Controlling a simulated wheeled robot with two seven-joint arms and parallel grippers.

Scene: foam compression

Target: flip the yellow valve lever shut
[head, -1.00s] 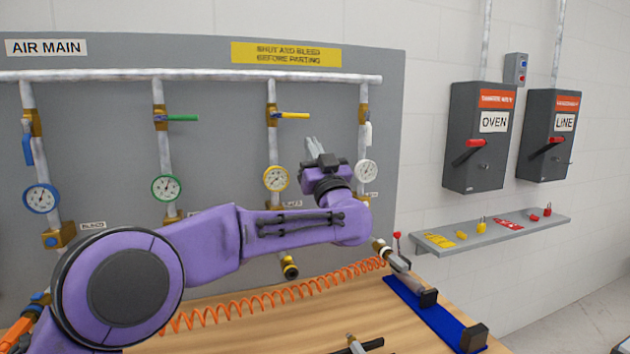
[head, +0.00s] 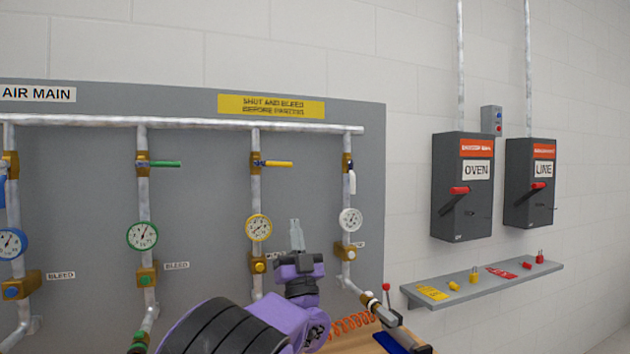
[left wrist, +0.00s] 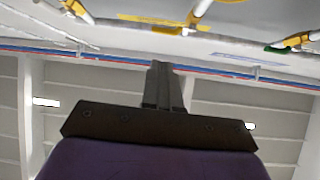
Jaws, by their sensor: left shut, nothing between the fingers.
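The yellow valve lever (head: 279,164) sticks out level to the right from its brass valve on the third pipe. That pipe has a yellow-rimmed gauge (head: 258,227) below the valve. My left gripper (head: 295,223) points upward in the head view, below the lever and slightly right of it, with a clear gap between them. Its narrow fingers are closed together with nothing in them. The left wrist view shows the shut fingers (left wrist: 161,68) pointing up toward the pipes, with the yellow lever (left wrist: 172,31) beyond them. My right gripper is not in view.
Beside it are a pipe with a green lever (head: 165,164) and one with a white handle (head: 352,181). A white gauge (head: 350,219) sits right of my gripper. A shelf with locks (head: 480,285) and two switch boxes are on the right wall. An orange coiled hose (head: 350,325) lies below.

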